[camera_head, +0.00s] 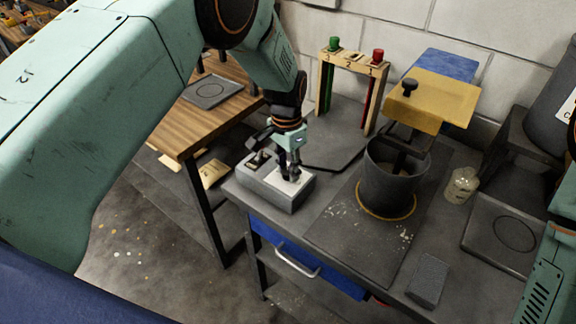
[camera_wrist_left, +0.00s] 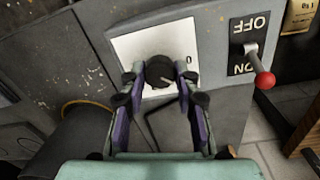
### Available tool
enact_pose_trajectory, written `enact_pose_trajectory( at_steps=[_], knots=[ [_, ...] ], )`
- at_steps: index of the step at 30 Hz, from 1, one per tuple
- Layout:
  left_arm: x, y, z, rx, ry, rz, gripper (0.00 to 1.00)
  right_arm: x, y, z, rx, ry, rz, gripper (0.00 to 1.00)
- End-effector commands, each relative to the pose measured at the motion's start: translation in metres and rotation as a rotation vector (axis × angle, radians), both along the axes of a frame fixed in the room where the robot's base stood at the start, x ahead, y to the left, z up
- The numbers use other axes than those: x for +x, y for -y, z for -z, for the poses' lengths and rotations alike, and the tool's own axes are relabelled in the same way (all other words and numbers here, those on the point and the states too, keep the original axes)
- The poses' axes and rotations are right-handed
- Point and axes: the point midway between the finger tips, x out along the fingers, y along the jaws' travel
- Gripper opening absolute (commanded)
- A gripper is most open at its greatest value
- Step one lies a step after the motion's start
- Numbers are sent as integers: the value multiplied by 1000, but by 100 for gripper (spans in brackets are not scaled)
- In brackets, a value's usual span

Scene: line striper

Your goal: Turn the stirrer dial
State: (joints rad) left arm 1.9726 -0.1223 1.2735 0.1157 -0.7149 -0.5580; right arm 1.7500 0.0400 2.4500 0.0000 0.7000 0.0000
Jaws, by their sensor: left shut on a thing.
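The stirrer dial (camera_wrist_left: 159,72) is a round black knob with a pale mark, on a white plate (camera_wrist_left: 127,46) on the grey control box (camera_head: 266,190). In the left wrist view, the fingers of my left gripper (camera_wrist_left: 160,78) stand on both sides of the dial and are shut on it. In the head view, my left gripper (camera_head: 290,172) reaches down onto the box and hides the dial. An ON/OFF switch (camera_wrist_left: 264,79) with a red tip is beside the plate, with its lever toward ON. My right gripper is not in view.
A dark pot (camera_head: 391,180) stands under a yellow stirrer head (camera_head: 432,100) to the right. A rack (camera_head: 350,88) with green and red tops stands behind. A glass jar (camera_head: 461,186) and a grey block (camera_head: 428,280) are farther right. A wooden table (camera_head: 180,125) is at left.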

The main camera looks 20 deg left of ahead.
Motion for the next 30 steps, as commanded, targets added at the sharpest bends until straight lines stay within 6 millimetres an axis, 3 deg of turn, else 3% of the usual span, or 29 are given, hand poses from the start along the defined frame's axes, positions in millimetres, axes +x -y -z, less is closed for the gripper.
enact_pose_trajectory(
  at_steps=[18, 30],
  knots=[
    [2, -1, -2, -1, 6, -533, 0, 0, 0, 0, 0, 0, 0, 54],
    [2, -1, -3, -2, 8, -699, 0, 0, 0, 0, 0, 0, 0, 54]
  ],
)
